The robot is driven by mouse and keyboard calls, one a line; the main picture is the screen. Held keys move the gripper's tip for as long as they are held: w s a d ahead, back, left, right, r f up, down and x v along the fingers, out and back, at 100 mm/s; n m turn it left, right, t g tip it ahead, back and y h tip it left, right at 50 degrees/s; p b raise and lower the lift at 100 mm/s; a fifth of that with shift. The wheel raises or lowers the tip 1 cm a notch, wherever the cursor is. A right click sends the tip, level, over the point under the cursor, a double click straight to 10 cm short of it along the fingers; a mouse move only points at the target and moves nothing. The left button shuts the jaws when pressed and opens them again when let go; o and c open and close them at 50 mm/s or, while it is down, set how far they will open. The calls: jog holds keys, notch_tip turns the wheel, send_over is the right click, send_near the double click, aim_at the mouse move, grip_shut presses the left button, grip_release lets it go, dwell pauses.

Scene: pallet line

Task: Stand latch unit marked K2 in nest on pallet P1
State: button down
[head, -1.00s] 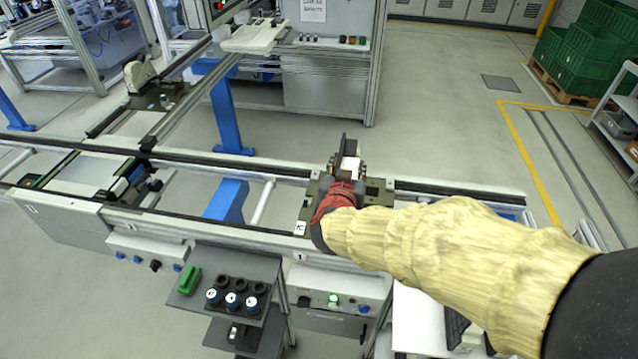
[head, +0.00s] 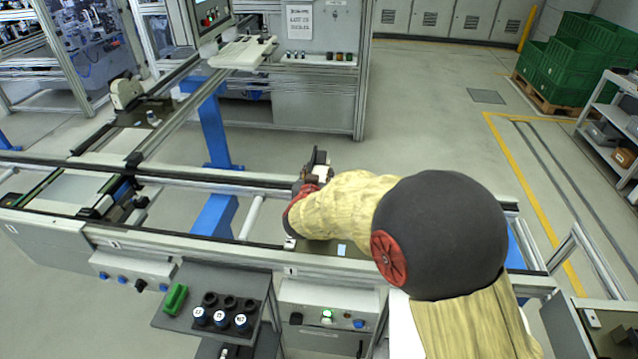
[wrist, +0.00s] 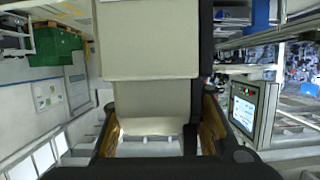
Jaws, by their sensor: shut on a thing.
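My gripper (head: 314,176) is over the front conveyor in the head view, mostly hidden behind my own sleeved arm. In the wrist view my gripper (wrist: 158,130) is shut on a pale beige-grey, block-shaped unit (wrist: 150,45), with amber finger parts on either side. I take this to be the latch unit; no K2 mark is readable on it. A small light part of it shows in the head view (head: 322,172). The pallet (head: 318,247) below my arm is almost wholly covered, so its nest is hidden. I cannot tell whether the unit touches it.
The conveyor's front rail (head: 180,245) runs across the view. A back pallet carries a beige rounded unit (head: 127,92). Green crates (head: 570,60) stand far right. Open floor lies behind.

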jog(key=shift+f+b, duration=0.4)
jog(key=shift+f, duration=1)
jog(key=shift+f, duration=0.1)
jog(key=c, duration=1.2)
grip_release()
jog(key=shift+f, duration=0.1)
jog(key=shift+o, duration=0.2)
